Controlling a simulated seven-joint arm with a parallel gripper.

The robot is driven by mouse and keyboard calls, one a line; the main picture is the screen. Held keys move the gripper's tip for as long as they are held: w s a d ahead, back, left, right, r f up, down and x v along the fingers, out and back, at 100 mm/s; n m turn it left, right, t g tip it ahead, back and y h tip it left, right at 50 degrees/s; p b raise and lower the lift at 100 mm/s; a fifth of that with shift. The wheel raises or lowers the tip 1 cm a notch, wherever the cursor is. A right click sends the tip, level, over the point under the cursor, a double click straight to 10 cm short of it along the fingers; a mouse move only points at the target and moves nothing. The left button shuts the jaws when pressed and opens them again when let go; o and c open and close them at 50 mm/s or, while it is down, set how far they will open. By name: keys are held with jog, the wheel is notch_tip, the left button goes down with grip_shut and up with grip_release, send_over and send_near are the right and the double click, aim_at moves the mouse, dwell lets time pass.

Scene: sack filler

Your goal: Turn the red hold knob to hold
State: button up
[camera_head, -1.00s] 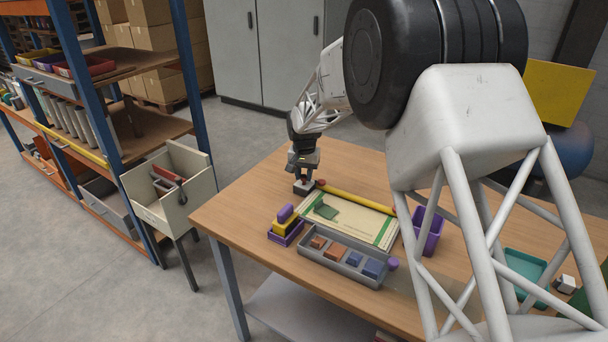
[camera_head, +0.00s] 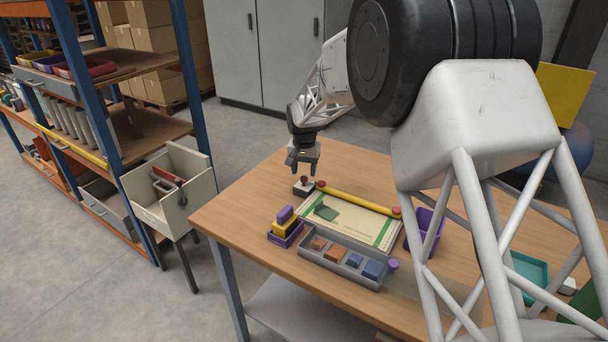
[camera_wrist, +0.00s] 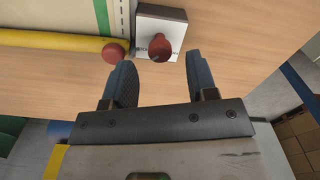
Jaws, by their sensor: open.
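The red hold knob (camera_wrist: 159,46) sits on a small pale plate (camera_wrist: 176,24) with dark lettering too small to read, on the table. In the head view the red knob (camera_head: 305,179) stands on its dark-edged base near the far left end of the yellow bar. My gripper (camera_head: 302,166) is above the knob and apart from it. In the wrist view my gripper (camera_wrist: 158,75) is open, its two fingers spread with nothing between them. The knob shows just beyond the fingertips, roughly midway between them.
A yellow bar (camera_head: 354,200) with red ends lies beside the knob, along a green-edged board (camera_head: 375,229). A grey tray of blocks (camera_head: 325,260), a purple-and-yellow stack (camera_head: 284,224) and a purple bin (camera_head: 431,223) stand nearby. The wooden table left of the knob is clear.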

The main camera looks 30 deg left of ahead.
aim_at(305, 177)
jog(key=shift+r, duration=2.65)
jog(key=shift+d, duration=0.1)
jog(key=d+r+m, duration=0.1)
jog(key=d+r, duration=0.4)
jog(key=d, duration=0.5)
jog(key=d+r, duration=0.5)
jog(key=d, duration=0.5)
jog(key=s+d+r, duration=0.2)
jog(key=s+d, duration=0.1)
jog(key=d, duration=0.4)
jog(key=s+d+r+m+t, duration=0.1)
jog(key=s+d+r, duration=0.15)
jog(key=d, duration=0.45)
jog(key=s+d+r, duration=0.2)
jog(key=s+d, duration=0.2)
jog(key=d, duration=0.3)
jog(key=s+d+m+t, duration=0.1)
jog(key=s+d, duration=1.1)
jog(key=d, duration=0.2)
jog(key=s+d+f, duration=0.2)
jog(key=s+d, duration=0.3)
jog(key=s, duration=0.3)
jog(key=s+d+f+m, duration=0.1)
jog(key=s+d+f, duration=0.1)
jog(key=s+d, duration=0.3)
jog(key=s, duration=0.4)
jog(key=shift+f+t, duration=0.2)
jog(key=shift+t, duration=0.1)
